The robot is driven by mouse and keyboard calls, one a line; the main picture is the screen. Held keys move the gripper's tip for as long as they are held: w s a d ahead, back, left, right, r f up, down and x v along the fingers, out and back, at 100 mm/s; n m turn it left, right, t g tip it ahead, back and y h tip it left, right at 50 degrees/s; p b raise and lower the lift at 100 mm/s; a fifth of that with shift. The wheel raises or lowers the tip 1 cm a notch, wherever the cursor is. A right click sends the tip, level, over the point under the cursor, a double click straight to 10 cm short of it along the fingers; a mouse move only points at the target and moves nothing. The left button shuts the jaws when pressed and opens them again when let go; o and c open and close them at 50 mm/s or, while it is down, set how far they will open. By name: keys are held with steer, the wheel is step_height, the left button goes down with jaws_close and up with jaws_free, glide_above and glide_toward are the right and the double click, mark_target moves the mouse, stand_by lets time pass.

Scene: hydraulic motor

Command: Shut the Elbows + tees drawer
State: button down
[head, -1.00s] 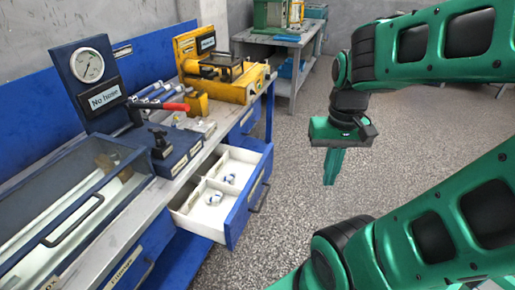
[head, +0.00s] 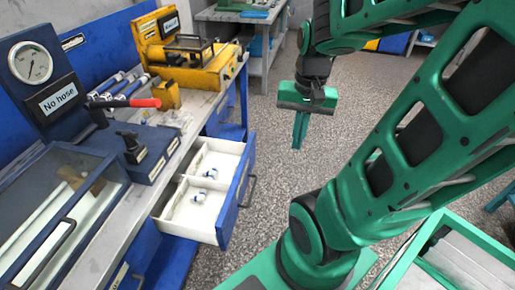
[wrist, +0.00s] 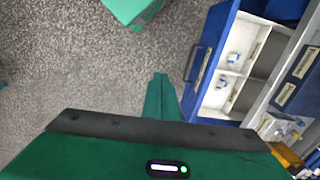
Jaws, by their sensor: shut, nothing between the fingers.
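An open drawer (head: 233,201) with a blue front and white divided inside sticks out from the workbench in the head view. Small blue and white fittings (head: 199,197) lie in its compartments. Its label is not readable, so I cannot confirm it reads Elbows + tees. A dark bar handle (head: 249,190) is on its front. My gripper (head: 299,146) points down, shut and empty, over the floor to the right of the drawer front and apart from it. In the wrist view the drawer (wrist: 232,75) is at the right, and my gripper's fingers (wrist: 161,84) are left of its front.
The workbench (head: 122,224) carries a yellow machine (head: 190,68), a gauge panel (head: 32,64) marked No hose and a glass-lidded case (head: 40,215). Another table (head: 240,15) stands behind. Speckled floor (head: 275,115) is free around my gripper.

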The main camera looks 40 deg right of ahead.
steer(key=w+d+f+m+t+y, duration=0.1)
steer(key=w+d+f+m+t, duration=0.1)
steer(key=w+d+f+m, duration=0.45)
steer(key=w+d+f+m+t+y, duration=0.1)
steer(key=w+d+f+m, duration=0.3)
steer(key=w+f+m, duration=0.5)
steer(key=w+a+f+m, duration=0.3)
steer(key=w+a+f, duration=0.1)
steer(key=w+f, duration=0.2)
steer(key=shift+x, duration=0.8)
steer(key=shift+a, duration=0.1)
